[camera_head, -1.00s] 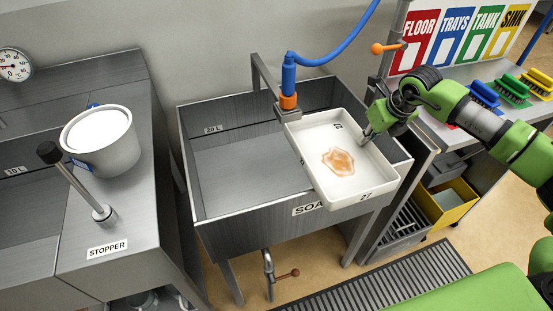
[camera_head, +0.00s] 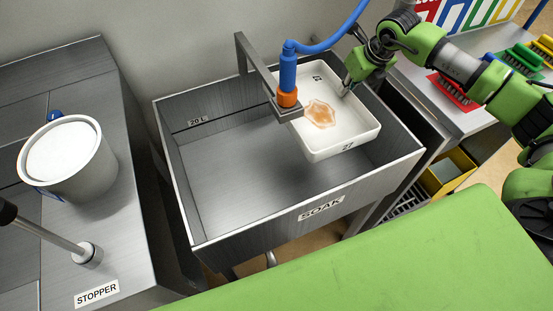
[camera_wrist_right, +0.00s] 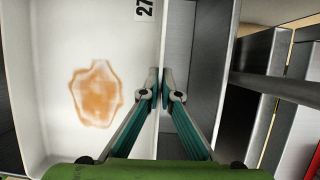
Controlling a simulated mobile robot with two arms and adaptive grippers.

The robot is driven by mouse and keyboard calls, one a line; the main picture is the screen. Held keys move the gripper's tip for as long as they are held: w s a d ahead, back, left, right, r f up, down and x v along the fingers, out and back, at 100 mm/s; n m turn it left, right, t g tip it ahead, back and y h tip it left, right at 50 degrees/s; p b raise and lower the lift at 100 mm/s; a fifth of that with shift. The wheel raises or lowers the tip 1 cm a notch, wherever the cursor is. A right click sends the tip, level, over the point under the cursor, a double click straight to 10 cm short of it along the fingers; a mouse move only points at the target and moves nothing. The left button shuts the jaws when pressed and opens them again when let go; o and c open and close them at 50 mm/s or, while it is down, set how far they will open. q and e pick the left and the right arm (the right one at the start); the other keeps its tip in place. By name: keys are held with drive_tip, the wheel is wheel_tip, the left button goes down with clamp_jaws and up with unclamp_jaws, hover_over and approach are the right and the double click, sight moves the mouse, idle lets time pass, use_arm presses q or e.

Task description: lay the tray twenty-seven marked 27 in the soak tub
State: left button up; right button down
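The white tray (camera_head: 335,139), marked 27, has an orange-brown stain on its floor. It is over the right part of the grey soak tub (camera_head: 230,190), which carries a SOAK label. I cannot tell whether the tray touches the tub's floor. My right gripper (camera_head: 346,90) is at the tray's right rim. In the right wrist view its two fingers (camera_wrist_right: 163,95) are closed on the rim of the tray (camera_wrist_right: 60,40), one on each side of the wall. My left gripper is not in view.
A blue hose with an orange nozzle (camera_head: 288,97) hangs on a bracket over the tub, close to the tray's left edge. A white bucket (camera_head: 72,165) and a stopper lever (camera_head: 50,235) stand on the left counter. Brushes (camera_head: 455,92) lie on the right bench. The tub's left half is empty.

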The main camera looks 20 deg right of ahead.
drive_tip(key=shift+w+f, duration=0.25)
drive_tip(key=shift+w, duration=0.05)
wheel_tip(320, 180, down, 19)
drive_tip(key=b, duration=0.4)
drive_tip(key=shift+r, duration=0.15)
drive_tip(key=shift+f, duration=2.4)
drive_tip(key=c, duration=2.3)
unclamp_jaws()
drive_tip(key=shift+s, duration=0.1)
